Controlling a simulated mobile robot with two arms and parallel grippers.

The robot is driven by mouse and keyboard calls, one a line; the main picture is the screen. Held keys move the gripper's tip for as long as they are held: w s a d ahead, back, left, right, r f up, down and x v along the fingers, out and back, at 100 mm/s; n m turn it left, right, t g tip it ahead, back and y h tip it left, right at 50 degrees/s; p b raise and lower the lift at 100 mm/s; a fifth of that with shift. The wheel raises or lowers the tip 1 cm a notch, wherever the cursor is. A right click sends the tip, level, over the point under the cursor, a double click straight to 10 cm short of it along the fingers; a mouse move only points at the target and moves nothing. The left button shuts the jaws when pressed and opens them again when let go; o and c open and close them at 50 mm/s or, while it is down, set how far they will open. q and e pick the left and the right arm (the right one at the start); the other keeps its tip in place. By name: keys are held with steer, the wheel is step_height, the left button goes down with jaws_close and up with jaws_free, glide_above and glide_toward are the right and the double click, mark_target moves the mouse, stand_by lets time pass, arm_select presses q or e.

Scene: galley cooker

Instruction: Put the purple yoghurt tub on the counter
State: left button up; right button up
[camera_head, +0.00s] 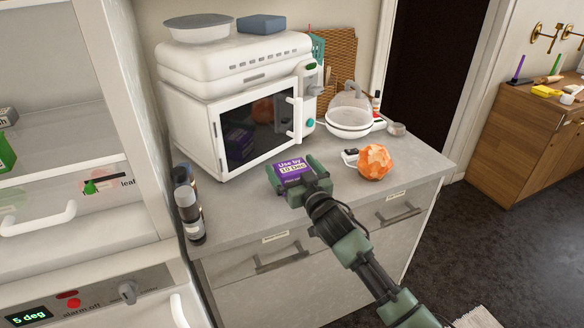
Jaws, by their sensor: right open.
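The purple yoghurt tub (291,171), with a white and yellow "Use by 10 Dec" label, is at the front part of the grey counter (250,205). My right gripper (293,177) is open around the tub, its green fingers on either side of it. The tub looks to be at counter height, but its underside is hidden, so contact with the counter is not clear. My left gripper is out of view.
A white microwave (205,125) stands behind the tub. An orange faceted object (375,162) is to its right. Bare counter lies between bottles and tub.

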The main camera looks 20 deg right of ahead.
steer(key=shift+s+r, duration=0.1)
steer(key=s, duration=1.2)
steer(key=shift+d+b, duration=0.25)
steer(key=shift+b, duration=0.2)
steer(key=shift+w, duration=0.1)
